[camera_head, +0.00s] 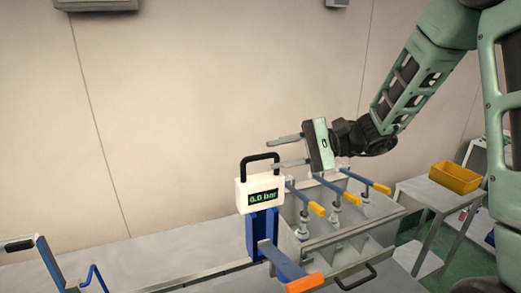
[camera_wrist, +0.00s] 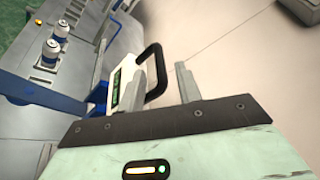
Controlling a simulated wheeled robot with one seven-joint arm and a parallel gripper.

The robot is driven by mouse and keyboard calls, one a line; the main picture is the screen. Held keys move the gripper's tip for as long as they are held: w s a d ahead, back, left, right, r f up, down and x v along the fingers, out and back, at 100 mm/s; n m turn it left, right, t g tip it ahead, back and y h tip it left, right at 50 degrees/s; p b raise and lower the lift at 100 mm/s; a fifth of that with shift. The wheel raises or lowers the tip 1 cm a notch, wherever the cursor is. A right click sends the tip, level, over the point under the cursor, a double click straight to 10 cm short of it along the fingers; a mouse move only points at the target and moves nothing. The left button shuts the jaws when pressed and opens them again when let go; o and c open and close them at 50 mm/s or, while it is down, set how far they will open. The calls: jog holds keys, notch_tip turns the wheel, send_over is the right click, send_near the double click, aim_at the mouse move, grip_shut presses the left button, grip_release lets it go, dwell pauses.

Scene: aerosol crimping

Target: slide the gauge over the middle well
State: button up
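The gauge (camera_head: 260,194) is a white box with a black loop handle and a green display reading 0.0 bar. It sits upright on a blue bracket (camera_head: 262,226) at the left end of the grey well block (camera_head: 345,241). The well openings are mostly hidden in the head view.
Several levers with orange grips (camera_head: 317,208) stick out over the block. A blue lever with an orange end (camera_head: 304,283) extends in front. A yellow bin (camera_head: 455,178) stands on a side table at right. Blue-and-white cylindrical parts (camera_wrist: 52,50) show in the wrist view.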

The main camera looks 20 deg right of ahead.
aim_at(269, 156)
jog(key=shift+p+x, duration=0.55)
jog(key=shift+x, duration=1.85)
grip_shut()
